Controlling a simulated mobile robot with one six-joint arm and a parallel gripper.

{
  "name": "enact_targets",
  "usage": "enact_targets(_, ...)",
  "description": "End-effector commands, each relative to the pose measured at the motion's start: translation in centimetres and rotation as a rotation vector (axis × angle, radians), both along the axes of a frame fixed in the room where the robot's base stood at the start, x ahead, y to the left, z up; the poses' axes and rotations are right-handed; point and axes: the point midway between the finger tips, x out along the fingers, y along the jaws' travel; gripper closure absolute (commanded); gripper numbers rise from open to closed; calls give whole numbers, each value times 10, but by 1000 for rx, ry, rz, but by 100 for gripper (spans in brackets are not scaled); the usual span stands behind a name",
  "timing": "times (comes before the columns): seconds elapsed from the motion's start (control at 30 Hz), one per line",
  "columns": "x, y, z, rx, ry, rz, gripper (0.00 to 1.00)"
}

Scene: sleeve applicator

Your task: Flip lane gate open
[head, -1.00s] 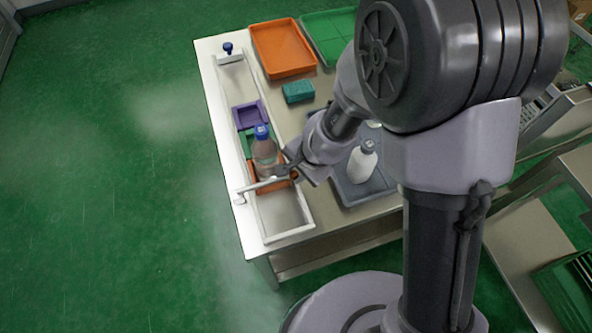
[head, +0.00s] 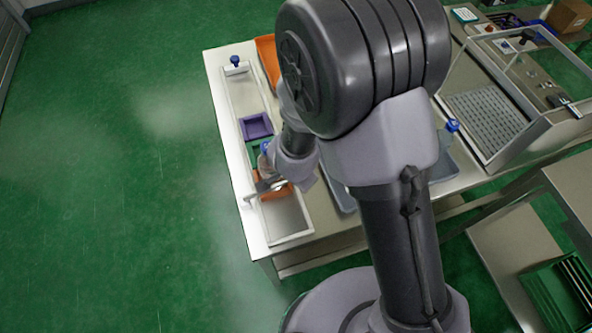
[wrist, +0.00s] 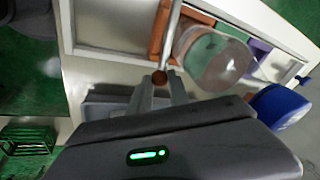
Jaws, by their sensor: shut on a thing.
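The lane gate (wrist: 172,32) is a thin pale bar with a round brown knob (wrist: 160,77) at its near end in the wrist view. My gripper (wrist: 160,88) is shut on the gate at this knob. In the head view the gate (head: 253,193) lies crosswise over the long white-framed lane, and my arm hides most of my gripper. A clear bottle (wrist: 213,60) with a blue cap (wrist: 280,106) stands in the lane right beside the gate; in the head view only part of the bottle (head: 265,163) shows.
The lane holds a purple holder (head: 256,126), a green one and an orange one (head: 275,192). A blue-knobbed stop (head: 236,66) is at its far end. A grey tray (head: 338,193) lies right of the lane, with a blue-capped bottle (head: 447,133) farther right. The lane's near end is bare.

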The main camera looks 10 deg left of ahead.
Motion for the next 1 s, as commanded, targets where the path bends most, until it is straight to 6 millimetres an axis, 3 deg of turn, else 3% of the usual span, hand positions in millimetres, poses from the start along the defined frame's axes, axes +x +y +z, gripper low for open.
enact_targets(0.2, -1, 0, -2, 1, 3, 0, 100)
enact_targets(0.23, -1, 0, -3, 1, 3, 0, 76)
enact_targets(0.33, -1, 0, -2, 1, 3, 0, 56)
enact_targets(0.8, 0, 0, -3, 4, 3, -2, 56)
enact_targets(1.0, 3, -4, -23, 64, 41, -8, 56)
